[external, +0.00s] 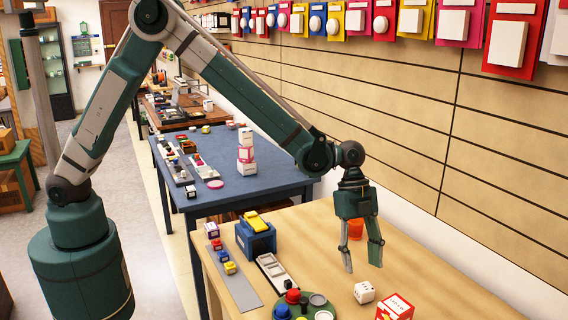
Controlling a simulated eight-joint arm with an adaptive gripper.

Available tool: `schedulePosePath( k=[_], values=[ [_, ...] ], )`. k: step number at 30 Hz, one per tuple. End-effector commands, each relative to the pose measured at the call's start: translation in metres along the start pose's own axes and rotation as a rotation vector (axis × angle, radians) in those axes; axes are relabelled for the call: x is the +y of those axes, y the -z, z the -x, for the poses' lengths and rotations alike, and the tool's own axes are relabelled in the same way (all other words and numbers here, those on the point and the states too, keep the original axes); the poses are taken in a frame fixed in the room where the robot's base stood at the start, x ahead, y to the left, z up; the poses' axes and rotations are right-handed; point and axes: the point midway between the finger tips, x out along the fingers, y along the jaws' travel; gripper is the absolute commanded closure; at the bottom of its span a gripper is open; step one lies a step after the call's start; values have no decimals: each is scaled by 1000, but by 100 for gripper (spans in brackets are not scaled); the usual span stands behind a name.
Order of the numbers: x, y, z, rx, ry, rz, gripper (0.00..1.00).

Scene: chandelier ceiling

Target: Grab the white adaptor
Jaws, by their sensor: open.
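A small white cube-shaped piece with dark marks on its faces (364,293), which looks like the white adaptor, sits on the light wooden table near the bottom of the external view. My gripper (361,267) is open and empty, with its fingers pointing down. In the picture its fingertips are just above the white piece, apart from it. I cannot tell how high they are over the table. No part of the white piece is hidden by the gripper.
A red and white box (394,308) stands close right of the white piece. A round green tray (272,303) with coloured pieces lies left. A blue box (256,238) and a grey strip (242,288) are further left.

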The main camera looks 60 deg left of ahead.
Motion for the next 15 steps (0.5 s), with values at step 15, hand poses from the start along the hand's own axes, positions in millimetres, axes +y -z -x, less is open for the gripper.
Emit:
schedulePosePath(
  k=[15],
  values=[
    [-1,2,-8,1,-6,-11,55]
  ],
)
